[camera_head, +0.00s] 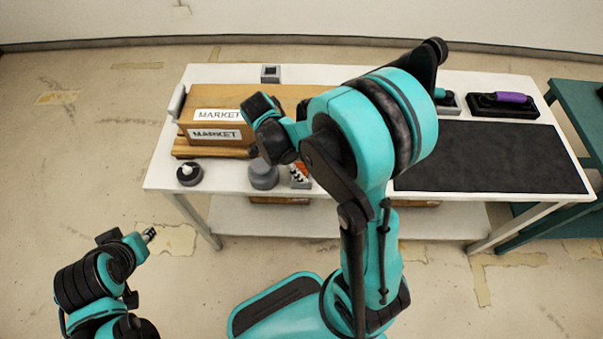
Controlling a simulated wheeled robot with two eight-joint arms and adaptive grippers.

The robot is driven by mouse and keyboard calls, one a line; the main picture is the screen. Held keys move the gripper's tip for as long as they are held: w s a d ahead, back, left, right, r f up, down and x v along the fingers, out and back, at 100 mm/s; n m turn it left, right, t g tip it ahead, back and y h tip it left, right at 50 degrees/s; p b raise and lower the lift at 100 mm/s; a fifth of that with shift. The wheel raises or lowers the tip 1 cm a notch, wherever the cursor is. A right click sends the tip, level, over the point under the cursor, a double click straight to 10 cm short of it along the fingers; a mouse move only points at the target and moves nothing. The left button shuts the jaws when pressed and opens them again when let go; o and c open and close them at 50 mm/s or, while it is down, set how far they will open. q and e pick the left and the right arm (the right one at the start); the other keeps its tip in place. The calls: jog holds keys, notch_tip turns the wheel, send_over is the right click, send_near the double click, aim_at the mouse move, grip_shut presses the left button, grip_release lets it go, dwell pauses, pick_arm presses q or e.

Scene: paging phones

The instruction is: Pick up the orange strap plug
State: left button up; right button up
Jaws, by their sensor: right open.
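A small orange piece (303,169), which looks like the orange strap plug, shows near the table's front edge, with black and white parts beside it. My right arm covers much of it, so its full shape and seat are hidden. My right gripper (255,151) is open, up and left of the orange piece in the picture, above the table's front part and largely hidden by its own wrist. I see no contact between them. My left gripper (148,235) is low at the left, off the table, and its jaws are too small to read.
The white table (330,75) carries wooden boxes labelled MARKET (216,134), a round grey piece (264,175), a dark round base (189,174), a grey block (271,73), a black mat (490,160) and a purple-handled item (508,97). A green table (583,110) stands at right.

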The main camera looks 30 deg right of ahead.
jog(key=shift+f, duration=0.1)
grip_shut()
